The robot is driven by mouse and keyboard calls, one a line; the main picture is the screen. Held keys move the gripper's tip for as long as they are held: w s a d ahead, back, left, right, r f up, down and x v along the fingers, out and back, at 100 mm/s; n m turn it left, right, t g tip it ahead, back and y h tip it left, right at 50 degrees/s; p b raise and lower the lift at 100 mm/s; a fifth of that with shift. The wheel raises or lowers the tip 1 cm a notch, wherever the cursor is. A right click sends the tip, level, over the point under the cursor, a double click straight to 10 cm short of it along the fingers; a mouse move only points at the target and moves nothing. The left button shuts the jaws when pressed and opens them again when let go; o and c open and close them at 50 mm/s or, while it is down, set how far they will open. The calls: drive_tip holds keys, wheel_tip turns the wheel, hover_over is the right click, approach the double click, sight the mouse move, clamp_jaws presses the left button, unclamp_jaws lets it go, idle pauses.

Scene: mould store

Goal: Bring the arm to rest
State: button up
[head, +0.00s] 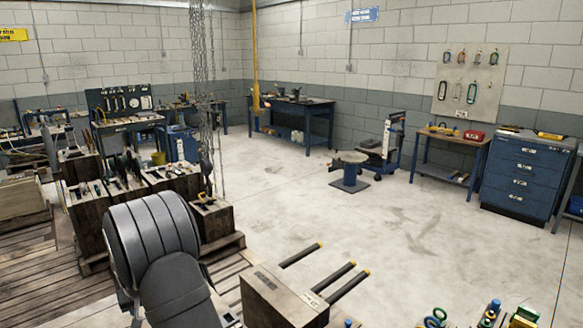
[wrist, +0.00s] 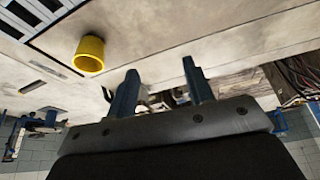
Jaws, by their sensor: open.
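My gripper (wrist: 160,67) shows in the wrist view with its two blue-grey fingers spread apart. It is open, and nothing is held between the fingers. The wrist picture is tilted, with pale floor or block surface beyond the fingertips. A yellow cup-shaped thing (wrist: 90,54) lies to the left of the fingers, apart from them. In the head view, large grey rounded arm parts stand at the lower left, in front of the wooden blocks. The gripper's fingers cannot be made out there.
Dark mould blocks (head: 88,222) stand on pallets at the left, with hanging chains (head: 200,75) close by. A block with three yellow-tipped prongs (head: 283,300) is at front centre. A round-topped blue stand (head: 350,172) and blue drawers (head: 522,172) are farther back.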

drive_tip(key=w+d+m+h, duration=0.1)
drive_tip(key=w+d+m, duration=0.3)
drive_tip(key=w+d, duration=1.4)
drive_tip(key=w+d+m+h, duration=0.1)
drive_tip(key=w+d+m, duration=0.1)
drive_tip(key=d, duration=0.9)
drive_tip(key=w+d+m+h, duration=0.1)
drive_tip(key=w+d, duration=0.4)
drive_tip(key=d, duration=0.7)
drive_tip(key=shift+w+f+m+t, duration=0.3)
drive_tip(key=shift+m+t, duration=0.1)
drive_tip(key=shift+m, duration=0.3)
drive_tip(key=shift+d, duration=0.1)
